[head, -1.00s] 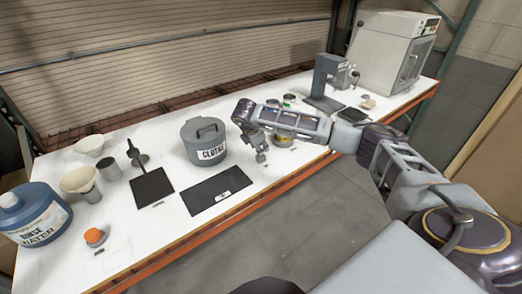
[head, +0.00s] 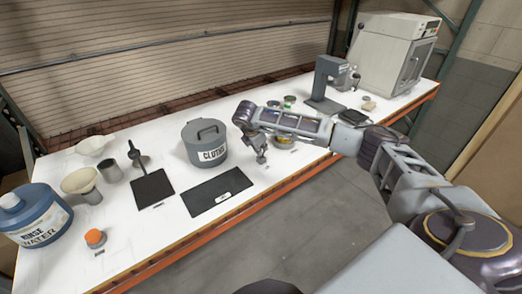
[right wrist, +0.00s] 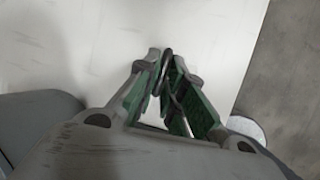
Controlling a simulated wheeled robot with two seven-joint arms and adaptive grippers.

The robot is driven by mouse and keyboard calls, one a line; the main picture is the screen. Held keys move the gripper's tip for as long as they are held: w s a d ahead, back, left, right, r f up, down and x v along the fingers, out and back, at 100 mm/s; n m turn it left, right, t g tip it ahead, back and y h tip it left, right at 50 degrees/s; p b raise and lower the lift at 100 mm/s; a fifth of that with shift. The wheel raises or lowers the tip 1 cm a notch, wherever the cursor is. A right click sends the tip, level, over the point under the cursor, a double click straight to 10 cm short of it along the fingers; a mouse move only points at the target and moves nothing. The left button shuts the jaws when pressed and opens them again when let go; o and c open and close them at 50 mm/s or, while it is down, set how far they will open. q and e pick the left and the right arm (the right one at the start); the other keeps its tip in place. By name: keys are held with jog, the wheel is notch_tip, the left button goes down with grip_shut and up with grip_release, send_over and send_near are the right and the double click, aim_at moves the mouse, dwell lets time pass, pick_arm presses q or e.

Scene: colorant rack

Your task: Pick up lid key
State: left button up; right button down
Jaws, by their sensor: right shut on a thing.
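My right gripper (head: 262,160) is low over the white table, to the right of the grey bucket marked CLOTHS. In the right wrist view, its green-padded fingers (right wrist: 166,62) are closed together at the tips on a small, thin, dark thing, which I take to be the lid key (right wrist: 166,55). The fingers hide most of it, and it is too small to make out in the head view. I cannot tell whether it touches the table. My left gripper is not in view.
The CLOTHS bucket (head: 205,143) and a black mat (head: 216,191) are left of the gripper. Small cans (head: 289,101) stand behind my right forearm. A grey stand (head: 328,80) and a white oven (head: 392,50) are at the far right. The table's orange front edge (head: 205,230) is near.

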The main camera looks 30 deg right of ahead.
jog(key=shift+w+r+b, duration=0.15)
jog(key=shift+r+b, duration=0.95)
jog(key=shift+r, duration=3.95)
